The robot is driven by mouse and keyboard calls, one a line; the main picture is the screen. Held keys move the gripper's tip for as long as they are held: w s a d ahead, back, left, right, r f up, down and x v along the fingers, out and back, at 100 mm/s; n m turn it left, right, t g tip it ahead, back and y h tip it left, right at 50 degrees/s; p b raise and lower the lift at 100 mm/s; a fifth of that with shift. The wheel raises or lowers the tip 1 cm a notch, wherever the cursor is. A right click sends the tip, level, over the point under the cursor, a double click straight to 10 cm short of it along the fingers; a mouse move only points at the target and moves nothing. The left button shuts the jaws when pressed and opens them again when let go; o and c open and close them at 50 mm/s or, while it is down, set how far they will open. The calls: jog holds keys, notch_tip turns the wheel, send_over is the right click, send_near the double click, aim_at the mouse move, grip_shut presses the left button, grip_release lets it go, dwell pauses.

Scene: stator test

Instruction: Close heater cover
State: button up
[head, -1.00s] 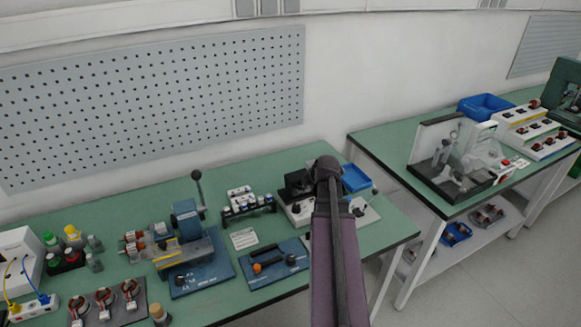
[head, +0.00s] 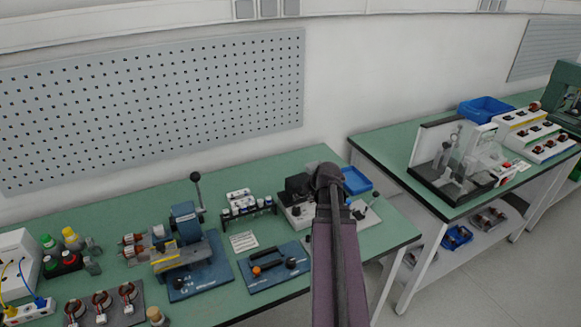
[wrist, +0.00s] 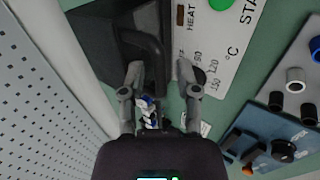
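The heater has a white panel (wrist: 215,60) with temperature markings and a green round button, seen close up in the wrist view. Beside the panel is its dark cover (wrist: 95,40) with a bar-like black handle (wrist: 150,50). In the head view the dark cover (head: 297,187) shows behind my arm; its angle is hard to tell. My gripper (wrist: 162,72) is open, its fingers spread. The left finger is close to the handle; contact cannot be told. A small blue-and-white item (wrist: 148,112) shows between the fingers, apparently below them. The gripper tips are hidden in the head view.
A vial rack (head: 248,205) stands left of the heater. A blue plate with knobs (head: 275,268) lies in front. A blue tray (head: 356,180) sits at the right. The perforated wall panel (wrist: 40,110) runs along the bench's back.

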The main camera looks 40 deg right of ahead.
jog(key=shift+r, duration=0.15)
notch_tip(320, 180, up, 6)
jog(key=p, duration=0.6)
dwell(0.6)
jog(key=shift+w+a+f, duration=0.2)
jog(key=shift+a, duration=0.2)
jog(key=w+a+f+m+g+y, duration=0.1)
jog(key=a+m, duration=0.2)
jog(key=a, duration=0.7)
jog(key=w+a+f+m+g+y, duration=0.1)
jog(key=w+a+m+g, duration=0.15)
jog(key=a, duration=0.65)
jog(key=s+a+m+g, duration=0.1)
jog(key=s+a+m, duration=0.1)
jog(key=a, duration=0.4)
jog(key=s+a+m+g, duration=0.1)
jog(key=s+a+m, duration=0.1)
jog(key=a+m, duration=0.2)
jog(key=s+a+f+m+g, duration=0.1)
jog(key=s+a+m, duration=0.1)
jog(key=a, duration=0.8)
jog(key=shift+s+a+m, duration=0.15)
jog(key=shift+s+m, duration=0.05)
jog(key=shift+m, duration=0.65)
